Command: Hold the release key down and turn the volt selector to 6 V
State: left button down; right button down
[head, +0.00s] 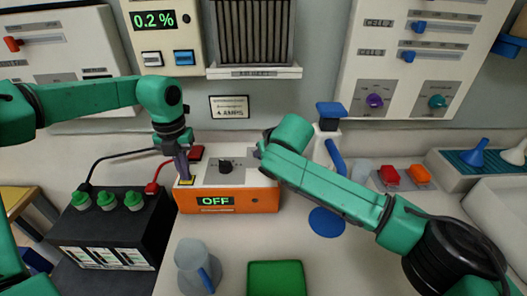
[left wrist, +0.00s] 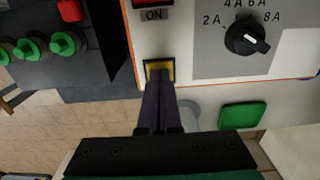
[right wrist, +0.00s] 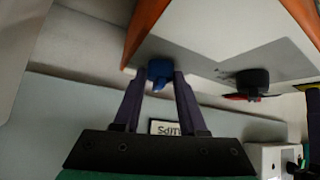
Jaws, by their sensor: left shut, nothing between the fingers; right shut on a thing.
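The orange and white charger (head: 238,200) stands on the bench, its display reading OFF. A yellow key (left wrist: 158,65), likely the release key, sits at the charger's left corner. My left gripper (head: 183,178) is shut and empty, its fingertips at this key, also in the left wrist view (left wrist: 160,78). How far down the key is, I cannot tell. In the right wrist view my right gripper (right wrist: 158,78) is shut on a blue knob (right wrist: 159,72), likely the volt selector. In the head view my right arm hides that knob. Its volt markings are not visible.
A black amp knob (left wrist: 247,38) sits between the two grippers on the charger. A black battery (head: 110,230) with green caps stands left. A jug (head: 195,265) and a green tray (head: 277,278) are in front. Wall panels stand behind.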

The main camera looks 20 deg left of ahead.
jog(key=n+g+y, duration=0.1)
jog(key=n, duration=0.1)
jog(key=n+g+y, duration=0.1)
jog(key=n, duration=0.1)
jog(key=n+g, duration=0.2)
jog(key=shift+w+d+y, duration=0.25)
jog(key=shift+w+y, duration=0.1)
jog(key=shift+y, duration=0.05)
jog(key=shift+n, duration=0.4)
